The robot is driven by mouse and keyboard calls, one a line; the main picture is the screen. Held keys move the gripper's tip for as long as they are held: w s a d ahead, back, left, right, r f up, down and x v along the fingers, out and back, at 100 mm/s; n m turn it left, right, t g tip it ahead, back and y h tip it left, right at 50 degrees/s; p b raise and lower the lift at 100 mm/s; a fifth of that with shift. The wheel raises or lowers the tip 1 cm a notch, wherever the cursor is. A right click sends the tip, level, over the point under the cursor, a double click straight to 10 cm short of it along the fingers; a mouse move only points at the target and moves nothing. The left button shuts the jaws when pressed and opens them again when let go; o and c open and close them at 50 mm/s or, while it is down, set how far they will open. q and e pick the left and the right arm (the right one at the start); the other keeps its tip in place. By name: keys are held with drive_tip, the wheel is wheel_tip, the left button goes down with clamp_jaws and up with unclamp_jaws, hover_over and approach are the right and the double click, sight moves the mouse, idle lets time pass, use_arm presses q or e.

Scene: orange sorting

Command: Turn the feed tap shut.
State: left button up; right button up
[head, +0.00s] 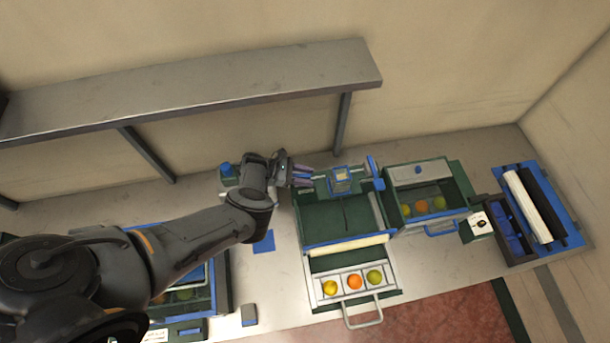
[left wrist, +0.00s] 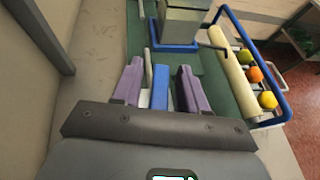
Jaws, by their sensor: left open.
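My left gripper (head: 300,175) reaches in from the left at the back left of the green sorting machine (head: 325,222). In the left wrist view its two purple fingers (left wrist: 158,88) are open and apart. A blue bar (left wrist: 160,87) with a thin grey rod beside it lies between the fingers; it seems to be the feed tap's handle, but I cannot tell for certain. I cannot tell whether a finger touches it. The grey hopper with a blue base (head: 341,178) stands just beyond the fingertips, also in the left wrist view (left wrist: 181,28). My right gripper is not in view.
A pull-out tray (head: 352,299) at the machine's front holds a yellow, an orange and a green fruit. A green bin (head: 418,176) with fruit is further right. A grey shelf (head: 200,88) runs along the back wall.

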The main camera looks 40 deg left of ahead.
use_arm(q)
drive_tip(key=shift+c, duration=0.3)
clamp_jaws()
drive_tip(key=m+g+b, duration=0.1)
drive_tip(key=m+g+h+b, duration=0.1)
drive_tip(key=shift+s+f+g, duration=0.15)
drive_tip(key=shift+f+g, duration=0.05)
drive_tip(key=shift+g, duration=0.1)
drive_tip(key=m+g+b, duration=0.2)
drive_tip(key=m+g+h+b, duration=0.1)
drive_tip(key=m+g+b, duration=0.2)
drive_tip(key=s+m+g+b, duration=0.1)
drive_tip(key=m+g+b, duration=0.1)
drive_tip(key=g+b, duration=0.1)
drive_tip(key=shift+d+h, duration=0.15)
drive_tip(key=shift+h, duration=0.15)
drive_tip(key=shift+s+r+m+g+y+b, duration=0.1)
drive_tip(key=shift+m+g+y+b, duration=0.15)
drive_tip(key=shift+m+g+b, duration=0.7)
drive_tip(key=shift+s+r+m+g+y+b, duration=0.1)
drive_tip(key=shift+m+g+y+b, duration=0.15)
drive_tip(key=shift+m+g+b, duration=0.65)
drive_tip(key=shift+r, duration=0.1)
